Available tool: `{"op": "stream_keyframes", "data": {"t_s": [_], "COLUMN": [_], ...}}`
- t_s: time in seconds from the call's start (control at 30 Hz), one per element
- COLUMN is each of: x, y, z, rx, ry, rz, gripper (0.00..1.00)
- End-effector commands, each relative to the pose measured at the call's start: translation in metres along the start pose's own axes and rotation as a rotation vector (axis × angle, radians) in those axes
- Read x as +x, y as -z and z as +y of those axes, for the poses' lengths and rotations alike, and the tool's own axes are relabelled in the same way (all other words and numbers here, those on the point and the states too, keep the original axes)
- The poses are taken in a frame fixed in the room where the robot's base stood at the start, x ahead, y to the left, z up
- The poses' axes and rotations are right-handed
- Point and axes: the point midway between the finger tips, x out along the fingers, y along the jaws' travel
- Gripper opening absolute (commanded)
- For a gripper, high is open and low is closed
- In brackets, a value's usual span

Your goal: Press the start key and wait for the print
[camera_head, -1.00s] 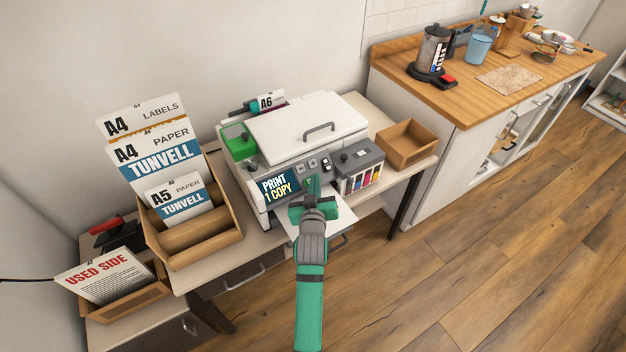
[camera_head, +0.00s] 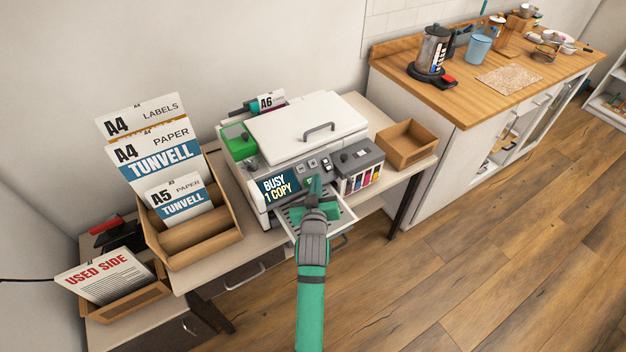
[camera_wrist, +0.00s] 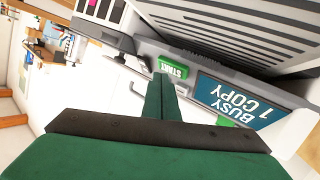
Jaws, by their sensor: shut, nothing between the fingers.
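The white and grey printer (camera_head: 290,140) stands on the desk. Its display (camera_head: 278,186) reads "BUSY 1 COPY"; the display also shows in the wrist view (camera_wrist: 235,100). The green start key (camera_wrist: 173,68) is at the tips of my gripper in the wrist view; I cannot tell whether they touch. My gripper (camera_head: 315,184) is shut and empty, in front of the printer's panel. In the head view it hides most of the start key. The output tray (camera_head: 342,213) below the panel is pulled out and shows bare slats, partly hidden by my gripper.
A paper rack (camera_head: 190,240) with A4 and A5 packs stands left of the printer, with a "USED SIDE" box (camera_head: 130,303) lower left. An empty cardboard box (camera_head: 407,146) is to the right. A wooden counter (camera_head: 460,100) stands further right. The floor in front is clear.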

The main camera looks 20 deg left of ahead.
Motion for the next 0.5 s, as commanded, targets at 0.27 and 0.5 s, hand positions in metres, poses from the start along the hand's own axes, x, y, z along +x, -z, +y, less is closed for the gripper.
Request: {"op": "stream_keyframes", "data": {"t_s": [0.27,0.5], "x": [-0.0031,-0.0066], "y": [0.0018,0.0048], "z": [0.0018,0.0049], "rx": [0.0,0.001], "ry": [0.001,0.0], "rz": [-0.001,0.001], "gripper": [0.0,0.0]}}
